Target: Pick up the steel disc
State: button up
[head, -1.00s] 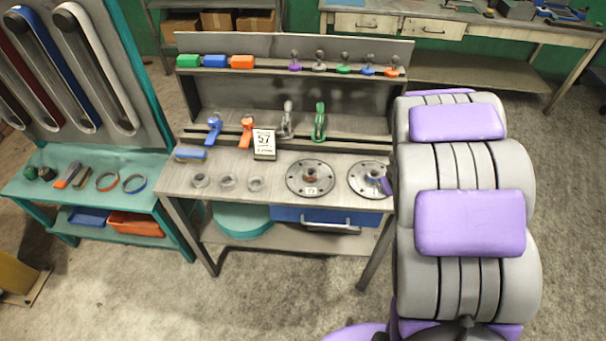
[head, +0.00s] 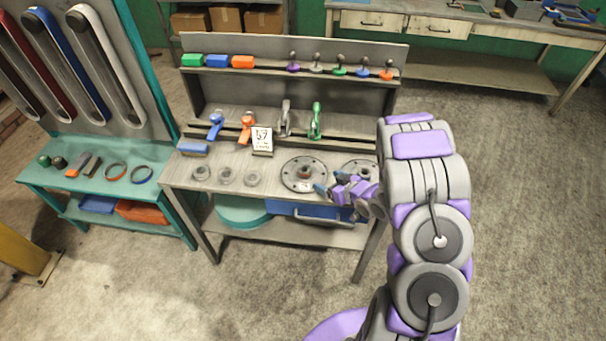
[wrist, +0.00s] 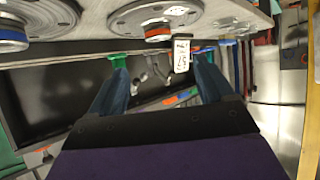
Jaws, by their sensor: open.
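Two round grey steel discs lie flat on the workbench; I cannot tell which one the task means. The left disc (head: 303,161) has a ring of holes and a raised hub. The right disc (head: 357,166) is partly hidden by my arm. Both show at the top of the wrist view, one with a blue band (wrist: 38,12), the other with a red mark at its centre (wrist: 155,12). My gripper (head: 325,191) is open and empty at the bench's front edge, beside the discs. Its two blue fingers point ahead in the wrist view (wrist: 161,60).
Three small grey rings (head: 226,176) lie left of the discs. A blue drawer (head: 300,212) sits under the benchtop. Floor to the right is clear.

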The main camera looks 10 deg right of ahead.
send_near(302, 168)
jog(key=shift+w+f, duration=0.15)
jog(key=shift+f, duration=0.2)
jog(key=shift+b+x, duration=0.35)
jog(key=shift+x, duration=0.6)
jog(key=x, duration=0.4)
jog(key=shift+w+a, duration=0.15)
jog(key=shift+w, duration=0.05)
jog(key=shift+r, duration=0.1)
grip_shut()
